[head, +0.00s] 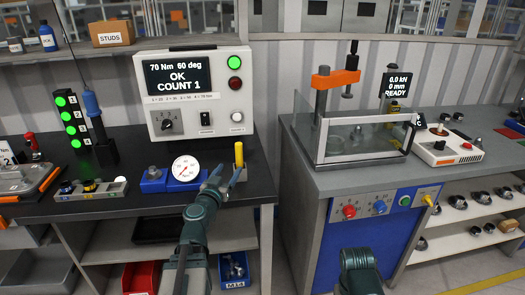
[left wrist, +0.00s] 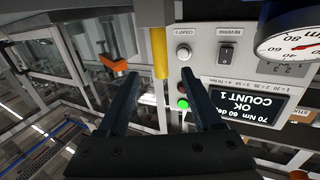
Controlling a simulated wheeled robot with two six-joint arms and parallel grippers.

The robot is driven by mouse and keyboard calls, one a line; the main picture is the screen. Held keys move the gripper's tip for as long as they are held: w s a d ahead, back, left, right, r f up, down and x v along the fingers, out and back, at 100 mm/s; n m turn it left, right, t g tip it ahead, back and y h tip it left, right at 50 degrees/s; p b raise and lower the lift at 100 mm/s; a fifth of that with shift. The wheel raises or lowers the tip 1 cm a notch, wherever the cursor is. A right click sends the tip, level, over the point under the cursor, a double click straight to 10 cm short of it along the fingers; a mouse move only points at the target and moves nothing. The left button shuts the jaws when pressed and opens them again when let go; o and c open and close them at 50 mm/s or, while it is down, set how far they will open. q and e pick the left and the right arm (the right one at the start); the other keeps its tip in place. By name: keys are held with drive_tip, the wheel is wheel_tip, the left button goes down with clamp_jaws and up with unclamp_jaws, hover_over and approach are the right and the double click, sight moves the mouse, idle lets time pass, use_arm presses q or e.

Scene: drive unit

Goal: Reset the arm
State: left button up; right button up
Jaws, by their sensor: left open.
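My left gripper (head: 226,176) is open at the front right of the left bench, just below an upright yellow handle (head: 239,155). In the left wrist view, which looks upside down, the yellow handle (left wrist: 160,52) lies between the two spread dark fingers (left wrist: 158,78). No contact with either finger is visible. A controller box (head: 195,90) stands behind, its screen reading 70 Nm 60 deg, OK, COUNT 1. Its upper green lamp is lit. Part of my right arm (head: 358,272) shows at the bottom edge; its gripper is not in view.
A round dial gauge (head: 186,168) on a blue block stands left of my gripper. A press with a clear guard (head: 362,138) stands on the right bench, its display reading READY. A green-lit stack light (head: 70,120) stands at left. A gap separates the benches.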

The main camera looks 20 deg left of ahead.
use_arm(q)
drive_tip(key=w+d+f+m+g+h+p, duration=0.1)
drive_tip(key=d+m+g+h+p, duration=0.4)
drive_tip(key=d, duration=1)
drive_tip(key=s+d+f+m+g+h+p, duration=0.1)
drive_tip(key=s+d+f+g+h, duration=0.15)
drive_tip(key=d, duration=0.55)
drive_tip(key=s+d+f+m+g+h+p, duration=0.1)
drive_tip(key=s+d+f+g, duration=0.25)
drive_tip(key=d, duration=0.45)
drive_tip(key=s+f+n+g+y+p, duration=0.1)
drive_tip(key=s+g+y+p, duration=0.1)
drive_tip(key=s, duration=0.6)
drive_tip(key=s+d+f+n+g+y+p, duration=0.1)
drive_tip(key=s+f+g+y+p, duration=0.1)
drive_tip(key=s+g+y, duration=0.3)
drive_tip(key=s+y, duration=0.1)
drive_tip(key=s, duration=0.2)
drive_tip(key=shift+f, duration=0.25)
